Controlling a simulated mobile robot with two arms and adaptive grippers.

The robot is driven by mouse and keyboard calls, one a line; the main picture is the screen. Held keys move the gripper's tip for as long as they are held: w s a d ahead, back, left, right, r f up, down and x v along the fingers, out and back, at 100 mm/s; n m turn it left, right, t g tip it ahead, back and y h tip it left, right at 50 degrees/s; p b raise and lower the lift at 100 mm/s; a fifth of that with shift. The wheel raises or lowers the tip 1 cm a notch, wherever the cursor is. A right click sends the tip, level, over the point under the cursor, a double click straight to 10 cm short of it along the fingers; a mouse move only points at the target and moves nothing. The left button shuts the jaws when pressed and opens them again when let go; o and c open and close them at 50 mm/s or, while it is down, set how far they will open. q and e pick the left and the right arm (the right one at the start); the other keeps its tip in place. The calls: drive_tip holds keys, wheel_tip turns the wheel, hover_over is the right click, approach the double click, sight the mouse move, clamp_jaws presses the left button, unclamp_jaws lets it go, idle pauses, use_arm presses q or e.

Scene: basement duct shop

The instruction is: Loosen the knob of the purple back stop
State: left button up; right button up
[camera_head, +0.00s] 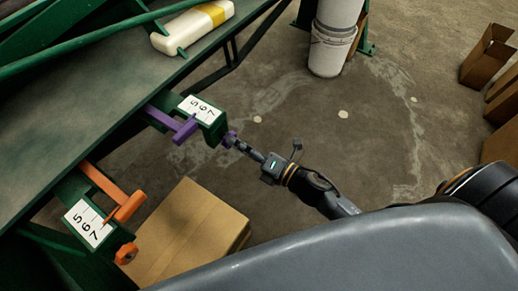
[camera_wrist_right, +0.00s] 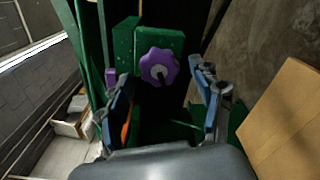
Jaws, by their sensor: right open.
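The purple back stop (camera_head: 176,124) sits on a green bracket at the edge of the green bench, beside a white scale plate marked 5 6 7. Its purple knob (camera_head: 229,139) is on the bracket's outer end. In the right wrist view the lobed knob (camera_wrist_right: 159,67) faces the camera, just ahead of my right gripper. My right gripper (camera_head: 240,146) is open, with its fingers (camera_wrist_right: 165,95) apart to the left and right of the knob. Whether a finger touches the knob cannot be told. My left gripper is not in view.
An orange back stop (camera_head: 126,207) with its own scale plate and orange knob (camera_head: 126,253) is nearer on the bench. A cardboard box (camera_head: 192,232) stands below. A white bucket (camera_head: 331,48) and open boxes (camera_head: 488,56) stand beyond on open floor.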

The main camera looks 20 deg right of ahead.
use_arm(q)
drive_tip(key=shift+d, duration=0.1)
use_arm(e)
drive_tip(key=v, duration=1)
